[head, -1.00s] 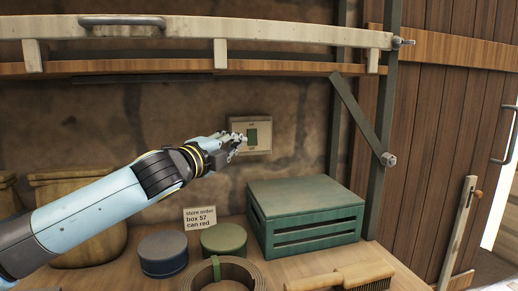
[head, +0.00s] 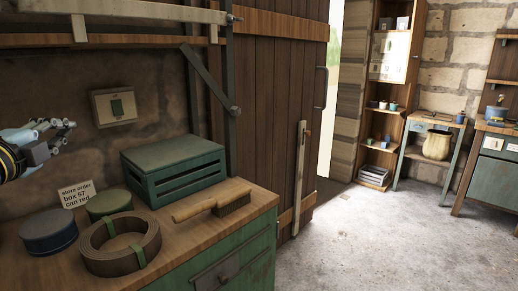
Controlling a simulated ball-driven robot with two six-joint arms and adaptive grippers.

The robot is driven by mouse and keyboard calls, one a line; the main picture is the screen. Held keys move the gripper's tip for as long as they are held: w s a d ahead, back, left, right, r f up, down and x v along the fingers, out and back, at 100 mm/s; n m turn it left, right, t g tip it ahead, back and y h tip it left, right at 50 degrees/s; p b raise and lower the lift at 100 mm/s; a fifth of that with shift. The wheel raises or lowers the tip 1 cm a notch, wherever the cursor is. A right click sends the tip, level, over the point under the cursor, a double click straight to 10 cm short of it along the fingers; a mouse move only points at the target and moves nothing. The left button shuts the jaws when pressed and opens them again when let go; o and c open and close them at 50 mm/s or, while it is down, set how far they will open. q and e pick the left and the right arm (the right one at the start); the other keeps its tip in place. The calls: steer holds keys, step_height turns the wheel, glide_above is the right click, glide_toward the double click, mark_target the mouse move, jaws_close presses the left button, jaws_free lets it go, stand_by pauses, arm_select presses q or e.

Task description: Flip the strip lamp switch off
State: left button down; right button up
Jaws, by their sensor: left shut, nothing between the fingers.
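My left gripper (head: 66,126) comes in from the left edge, left of the switch plate and a little lower in the picture. It is shut and empty, with a visible gap between it and the plate. My right gripper is not in view. The strip lamp itself cannot be made out.
The bench (head: 208,232) holds a green slatted crate (head: 172,166), a brush (head: 212,205), a coiled belt (head: 120,246), a blue tin (head: 48,232), a green tin (head: 109,204) and a note card (head: 77,194). A plank door (head: 280,100) stands right. Open floor (head: 350,240) lies beyond.

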arm_select(q)
steer(key=s+d+f+n+g+y, duration=0.1)
steer(key=s+d+f+n+g, duration=0.25)
steer(key=s+f+n, duration=0.35)
steer(key=s+d+f+n+g+y, duration=0.1)
steer(key=s+d+f+n+g, duration=0.2)
steer(key=s+f, duration=0.45)
steer(key=s+d+f+n+g+h, duration=0.1)
steer(key=s+d+f+n+g, duration=0.25)
steer(key=s, duration=0.55)
steer(key=s+d+f+n+g+h, duration=0.25)
steer(key=s+d+f+g, duration=0.2)
steer(key=s, duration=0.45)
step_height(320, 180, down, 29)
steer(key=s+a+g+b, duration=0.1)
steer(key=a+g+b, duration=0.1)
steer(key=a+b, duration=0.15)
steer(key=s+f+g+b, duration=0.1)
steer(key=s+f+b, duration=0.3)
steer(key=s+f, duration=1.5)
step_height(320, 180, down, 2)
steer(key=shift+s+a+f+n+y, duration=0.15)
steer(key=shift+f+n+y, duration=0.05)
steer(key=shift+n+y, duration=0.2)
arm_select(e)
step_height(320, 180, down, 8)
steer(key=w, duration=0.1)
